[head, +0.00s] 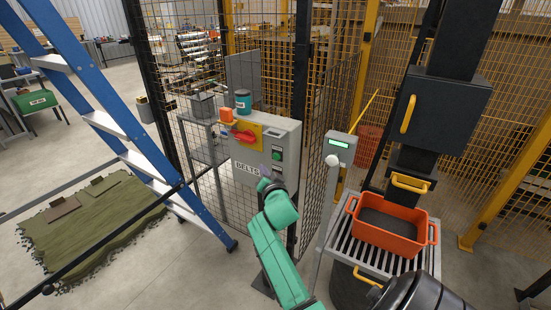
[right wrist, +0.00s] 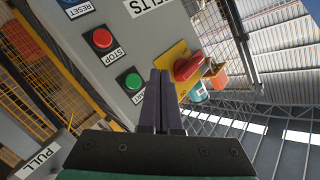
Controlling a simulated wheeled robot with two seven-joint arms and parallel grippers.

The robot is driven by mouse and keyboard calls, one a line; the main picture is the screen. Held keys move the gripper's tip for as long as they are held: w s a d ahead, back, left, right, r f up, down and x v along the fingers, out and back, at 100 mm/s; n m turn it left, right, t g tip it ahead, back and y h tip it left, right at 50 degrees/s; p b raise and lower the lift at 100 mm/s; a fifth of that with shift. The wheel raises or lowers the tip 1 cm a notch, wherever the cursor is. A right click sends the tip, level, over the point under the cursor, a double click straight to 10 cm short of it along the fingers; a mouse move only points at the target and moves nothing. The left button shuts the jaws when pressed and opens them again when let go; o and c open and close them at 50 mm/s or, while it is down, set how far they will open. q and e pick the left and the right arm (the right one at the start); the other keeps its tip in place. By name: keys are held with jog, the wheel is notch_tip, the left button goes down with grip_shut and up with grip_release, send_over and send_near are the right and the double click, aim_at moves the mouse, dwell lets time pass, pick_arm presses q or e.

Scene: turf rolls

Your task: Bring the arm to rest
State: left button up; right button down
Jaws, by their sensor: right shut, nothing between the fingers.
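My right arm, teal, reaches up from the bottom middle of the head view. Its gripper (head: 265,172) is in front of the grey control box (head: 285,140) marked "BELTS". In the right wrist view the two dark fingers (right wrist: 162,88) are together and empty. Beyond them the box face shows a green START button (right wrist: 130,81), a red STOP button (right wrist: 102,39) and a red rotary handle (right wrist: 188,67) on a yellow plate. I cannot tell whether the fingertips touch the box. My left gripper is not in view.
A wire-mesh fence (head: 205,150) stands behind the box. An orange crate (head: 390,239) sits on a slatted stand (head: 342,240) at right. A blue ladder (head: 115,130) leans at left, near a green turf mat (head: 90,225) on the floor.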

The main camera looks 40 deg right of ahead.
dwell(0.5)
jog(key=s+a+f+n+g+y+b, duration=0.1)
jog(key=s+a+f+n+g+y, duration=0.2)
jog(key=f, duration=0.8)
jog(key=s+a+f+n+g+y, duration=0.1)
jog(key=s+a+f+n, duration=0.25)
jog(key=f, duration=0.85)
jog(key=s+a+f+n+g+y+b, duration=0.15)
jog(key=a+f, duration=0.35)
jog(key=f, duration=0.6)
jog(key=s+a+f+n+g+y, duration=0.1)
jog(key=s+a+f+n+g, duration=0.1)
jog(key=s+f, duration=0.65)
jog(key=s+a+f+n+g+y, duration=0.1)
jog(key=s+a+f+n+g, duration=0.1)
jog(key=s+f, duration=0.65)
jog(key=s+f+n+g, duration=0.1)
jog(key=s+f+g, duration=0.1)
jog(key=s, duration=0.8)
jog(key=s+a+f+n+g, duration=0.1)
jog(key=s+f+n+g, duration=0.1)
jog(key=s, duration=0.8)
jog(key=shift+f+n+b, duration=0.3)
jog(key=shift+f+b, duration=0.05)
jog(key=shift+f, duration=0.15)
